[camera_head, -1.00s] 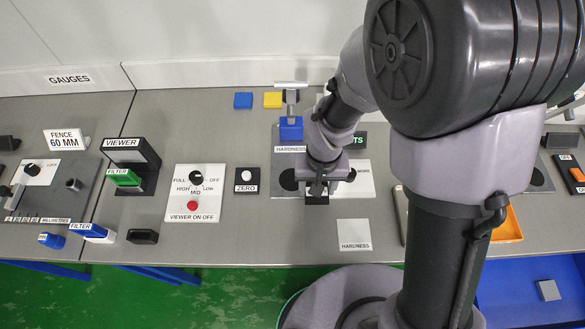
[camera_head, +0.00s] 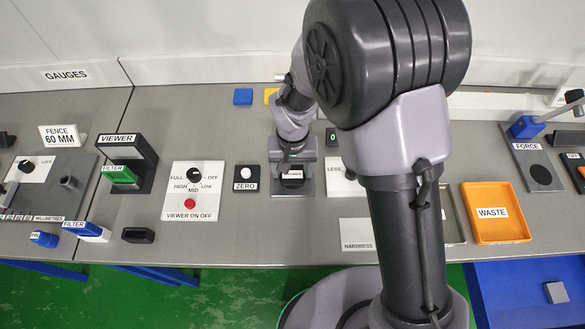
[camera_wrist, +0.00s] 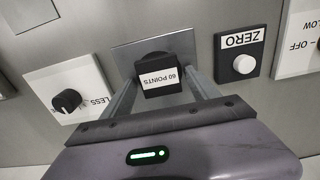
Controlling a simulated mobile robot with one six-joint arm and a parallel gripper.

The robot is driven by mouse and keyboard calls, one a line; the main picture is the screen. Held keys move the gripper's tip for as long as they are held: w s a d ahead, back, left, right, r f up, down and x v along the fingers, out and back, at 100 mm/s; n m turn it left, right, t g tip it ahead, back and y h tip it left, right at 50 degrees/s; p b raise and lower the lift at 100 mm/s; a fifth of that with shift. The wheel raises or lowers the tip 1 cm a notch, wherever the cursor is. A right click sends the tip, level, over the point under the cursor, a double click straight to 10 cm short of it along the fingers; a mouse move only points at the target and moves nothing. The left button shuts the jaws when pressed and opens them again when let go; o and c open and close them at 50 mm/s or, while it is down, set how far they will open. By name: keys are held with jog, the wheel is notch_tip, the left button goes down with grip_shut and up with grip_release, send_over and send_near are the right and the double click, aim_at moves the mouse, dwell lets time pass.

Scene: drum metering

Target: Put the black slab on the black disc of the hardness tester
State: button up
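The black slab (camera_wrist: 151,92) with a white "60 POINTS" label is between the fingers of my gripper (camera_wrist: 161,72). The slab (camera_head: 292,183) also shows in the head view, over the dark spot of the hardness tester's plate (camera_head: 306,187). My gripper (camera_head: 291,163) points down there and appears shut on the slab. The black disc (camera_wrist: 153,55) shows only as a dark rounded edge behind the slab in the wrist view; the slab hides the rest. I cannot tell whether the slab touches the disc or hangs just above it.
The ZERO button box (camera_head: 246,178) stands close on the left. A panel (camera_head: 340,180) with a knob (camera_wrist: 66,101) is on the right, partly behind my arm. A HARDNESS card (camera_head: 356,235) lies in front. An orange WASTE tray (camera_head: 496,212) is farther right.

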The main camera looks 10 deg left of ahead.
aim_at(293, 173)
jog(key=shift+o, duration=0.2)
jog(key=d+r+m+t+y+p, duration=0.15)
jog(key=d+r, duration=0.25)
jog(key=r, duration=0.7)
jog(key=d+r+m+p, duration=0.1)
jog(key=d+r+p, duration=0.2)
jog(key=r, duration=0.9)
jog(key=s+d+r+m+t, duration=0.4)
jog(key=s+d+r, duration=0.5)
jog(key=s+d, duration=0.3)
jog(key=shift+s+d+r, duration=0.2)
jog(key=shift+s+d, duration=0.1)
jog(key=shift+s, duration=0.1)
jog(key=shift+m+y, duration=0.25)
notch_tip(293, 173, down, 8)
jog(key=b, duration=0.8)
jog(key=shift+r, duration=0.15)
